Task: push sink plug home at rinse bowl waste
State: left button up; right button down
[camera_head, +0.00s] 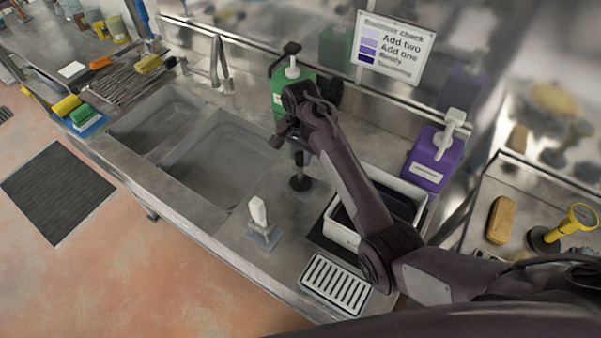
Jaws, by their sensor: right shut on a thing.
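My right gripper (298,148) points down over the steel counter, to the right of the sink bowls. It is shut on a dark upright piece, which I take to be the sink plug (300,182), with a round black lower end. That end is at or just above a small grey square base on the counter; I cannot tell whether they touch. The larger sink bowl (225,160) is to the left and looks empty, with a smaller bowl (155,122) beyond it. No waste hole can be made out in either. My left gripper is not in view.
A white tub (345,236) with a dark inside stands partly behind my right arm. A white-handled tool (258,212) stands in a holder in front. A green bottle (277,98), purple bottle (435,155), tap (218,62) and slotted tray (336,284) surround the area.

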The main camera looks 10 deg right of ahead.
jog(key=shift+r, duration=0.4)
jog(key=shift+r, duration=1.6)
jog(key=shift+f, duration=1.95)
jog(key=shift+r, duration=0.1)
